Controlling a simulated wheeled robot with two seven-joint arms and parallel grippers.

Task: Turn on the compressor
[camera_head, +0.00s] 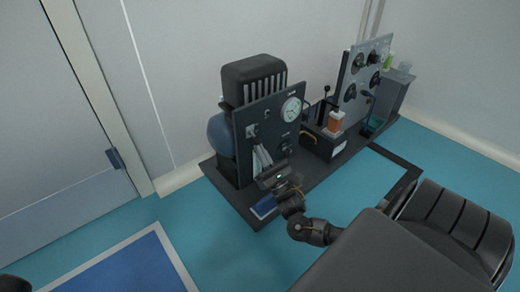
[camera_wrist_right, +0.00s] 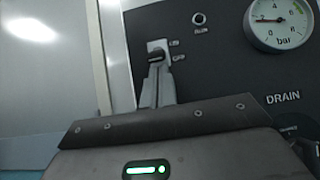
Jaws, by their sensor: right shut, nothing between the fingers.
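The compressor (camera_head: 254,75) stands on a dark base, with a dark front panel (camera_head: 270,118) and a blue tank (camera_head: 221,134) behind it. A small switch (camera_wrist_right: 157,50) with a pale plate and dark lever sits on the panel in the wrist view, with two small blurred labels beside it. It shows small in the head view (camera_head: 251,130). My right gripper (camera_head: 262,156) is shut and empty in front of the panel. In the wrist view its pale fingertips (camera_wrist_right: 157,76) are just below the lever; I cannot tell whether they touch it.
A round pressure gauge (camera_head: 291,109) is on the panel, right of the switch. Below it, a DRAIN label (camera_wrist_right: 284,97) shows in the wrist view. A blue mat (camera_head: 125,270) lies on the floor.

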